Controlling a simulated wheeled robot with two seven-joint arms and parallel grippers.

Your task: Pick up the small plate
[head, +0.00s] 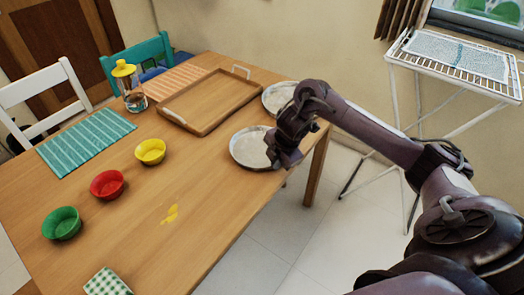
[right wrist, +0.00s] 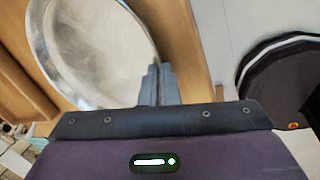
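A round silvery plate (head: 247,148) lies at the right edge of the wooden table. A second silvery plate (head: 275,98) lies farther back, partly hidden by my right arm. I cannot tell for sure which is smaller. My right gripper (head: 277,152) is at the near plate's right rim. In the right wrist view the plate (right wrist: 90,50) fills the upper left, and the fingers (right wrist: 160,85) are nearly together with its rim running in between them. The plate looks still level with the table. My left gripper is not in view.
The table (head: 200,190) holds a wooden tray (head: 210,100), a bottle with a yellow cap (head: 131,95), yellow (head: 150,151), red (head: 107,184) and green (head: 62,223) bowls, and a teal mat (head: 86,141). A drying rack (head: 455,65) stands right. The table's front middle is mostly clear.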

